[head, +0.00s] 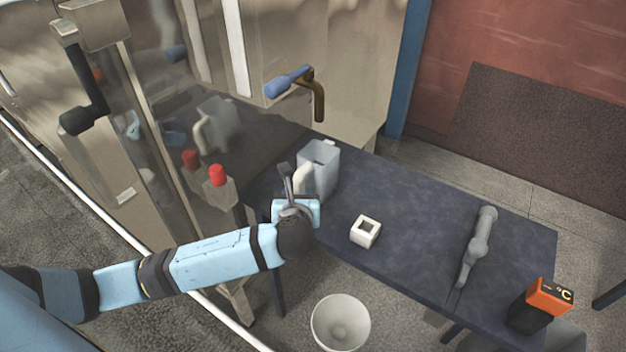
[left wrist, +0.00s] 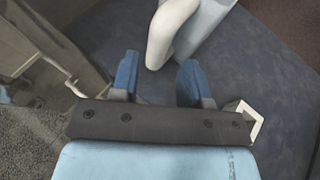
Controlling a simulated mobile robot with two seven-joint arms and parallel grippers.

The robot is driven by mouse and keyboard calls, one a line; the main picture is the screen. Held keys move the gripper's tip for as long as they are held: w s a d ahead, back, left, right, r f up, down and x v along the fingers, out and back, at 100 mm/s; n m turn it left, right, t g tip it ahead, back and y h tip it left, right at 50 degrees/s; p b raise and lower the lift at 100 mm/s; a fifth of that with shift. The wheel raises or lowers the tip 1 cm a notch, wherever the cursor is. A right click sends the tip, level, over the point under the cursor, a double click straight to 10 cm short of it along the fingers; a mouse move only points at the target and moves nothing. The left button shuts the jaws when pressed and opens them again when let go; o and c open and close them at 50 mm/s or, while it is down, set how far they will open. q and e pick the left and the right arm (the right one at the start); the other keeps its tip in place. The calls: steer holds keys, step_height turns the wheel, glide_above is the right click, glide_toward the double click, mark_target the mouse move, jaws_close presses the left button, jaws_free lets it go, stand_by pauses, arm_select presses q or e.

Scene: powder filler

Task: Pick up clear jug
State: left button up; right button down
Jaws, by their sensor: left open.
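The clear jug (head: 321,172) stands upright on the dark blue table (head: 420,212), near its far left end. Its pale handle (head: 303,178) faces my left gripper (head: 289,178), which is just beside the handle in the head view. In the left wrist view my left gripper (left wrist: 160,80) is open, with blue fingers apart. The jug's white handle (left wrist: 168,35) is just ahead of the gap between the fingertips, and part of the jug body (left wrist: 212,20) shows at the top edge. The gripper looks empty. My right gripper is not in view.
A white square block with a hole (head: 366,231) sits right of my gripper. A grey tool (head: 479,245) and an orange-black device (head: 541,302) are farther right. A white bowl (head: 340,322) is below the table's front edge. Machine with red button (head: 217,175) stands left.

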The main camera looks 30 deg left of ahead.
mark_target(299, 189)
arm_select(q)
steer(key=x, duration=0.6)
steer(key=shift+w+f, duration=0.2)
steer(key=shift+f, duration=0.15)
steer(key=shift+r, duration=0.1)
jaws_close()
